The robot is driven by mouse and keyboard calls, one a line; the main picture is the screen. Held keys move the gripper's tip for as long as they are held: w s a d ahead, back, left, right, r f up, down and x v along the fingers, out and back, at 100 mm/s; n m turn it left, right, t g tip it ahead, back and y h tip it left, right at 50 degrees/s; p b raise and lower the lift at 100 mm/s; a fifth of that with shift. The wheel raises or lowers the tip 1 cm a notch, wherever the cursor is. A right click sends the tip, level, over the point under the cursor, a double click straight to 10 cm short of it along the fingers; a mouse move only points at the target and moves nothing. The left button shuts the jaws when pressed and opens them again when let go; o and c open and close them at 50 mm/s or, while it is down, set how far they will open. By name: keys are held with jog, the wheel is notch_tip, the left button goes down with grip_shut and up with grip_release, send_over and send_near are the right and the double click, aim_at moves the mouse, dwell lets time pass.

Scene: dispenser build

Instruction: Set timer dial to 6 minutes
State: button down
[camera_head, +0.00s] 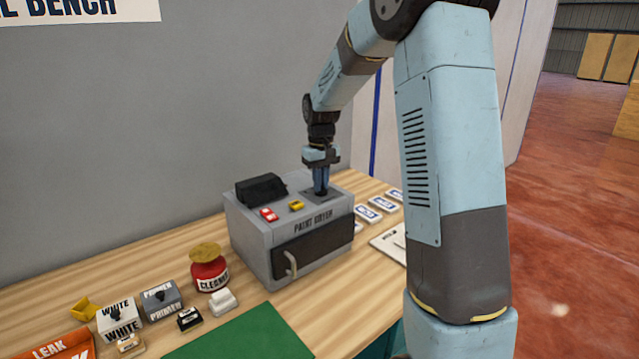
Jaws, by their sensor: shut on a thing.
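The grey paint dryer (243,243) stands on the wooden bench, with its dark front door and pale handle facing forward. My gripper (320,190) points straight down onto a dark panel (334,196) at the right of the dryer's top. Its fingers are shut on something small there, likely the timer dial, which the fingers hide. No dial markings or setting can be read. A red switch (269,215) and a yellow switch (296,206) sit on the top to the left of my gripper. A black box-like part (261,189) is at the top's back left.
A red cleaner jar (209,273), a white container (121,319) and a grey primer container (161,299) stand left of the dryer. A green mat (245,338) lies in front. Several labelled cards (368,213) lie to the right. A grey wall is behind.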

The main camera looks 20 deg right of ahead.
jog(key=m, duration=0.6)
jog(key=shift+s+f, duration=0.15)
jog(key=shift+m, duration=0.3)
jog(key=c, duration=1.2)
grip_release()
